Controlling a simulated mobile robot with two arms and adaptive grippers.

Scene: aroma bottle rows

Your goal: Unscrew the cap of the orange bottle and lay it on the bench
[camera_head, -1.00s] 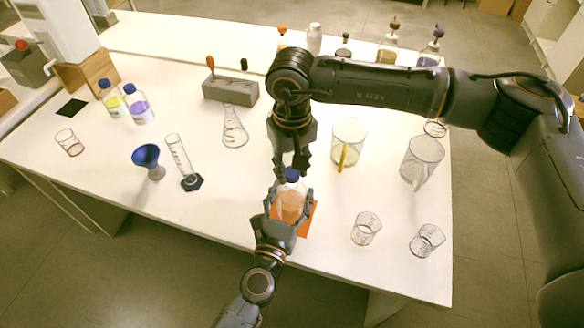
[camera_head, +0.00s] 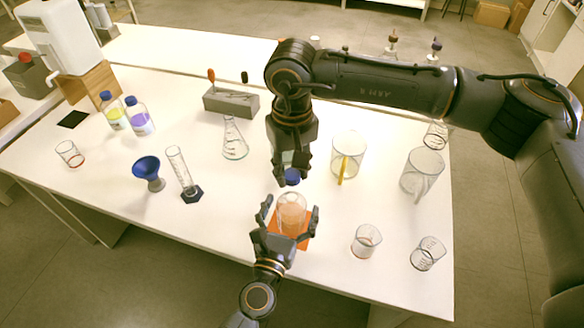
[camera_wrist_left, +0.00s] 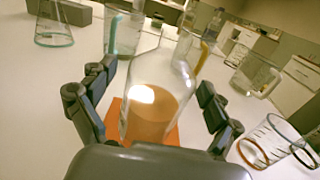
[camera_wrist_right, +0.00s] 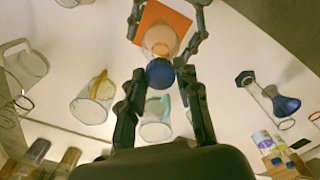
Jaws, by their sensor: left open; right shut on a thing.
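The orange bottle (camera_head: 290,216) stands upright on an orange mat (camera_head: 305,240) near the bench's front edge. Its clear neck shows without a cap in the left wrist view (camera_wrist_left: 160,100). My left gripper (camera_head: 288,215) is open, with its fingers on either side of the bottle and apart from it. My right gripper (camera_head: 292,172) is shut on the blue cap (camera_head: 292,177) and holds it just above and behind the bottle. The cap also shows between the fingertips in the right wrist view (camera_wrist_right: 160,73), where it partly overlaps the bottle (camera_wrist_right: 160,42).
Beakers (camera_head: 366,241) (camera_head: 427,253) stand to the right, and jugs (camera_head: 347,157) (camera_head: 421,172) behind them. A graduated cylinder (camera_head: 183,175) and a blue funnel (camera_head: 147,170) stand to the left. The white bench (camera_head: 225,225) is bare left of the mat.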

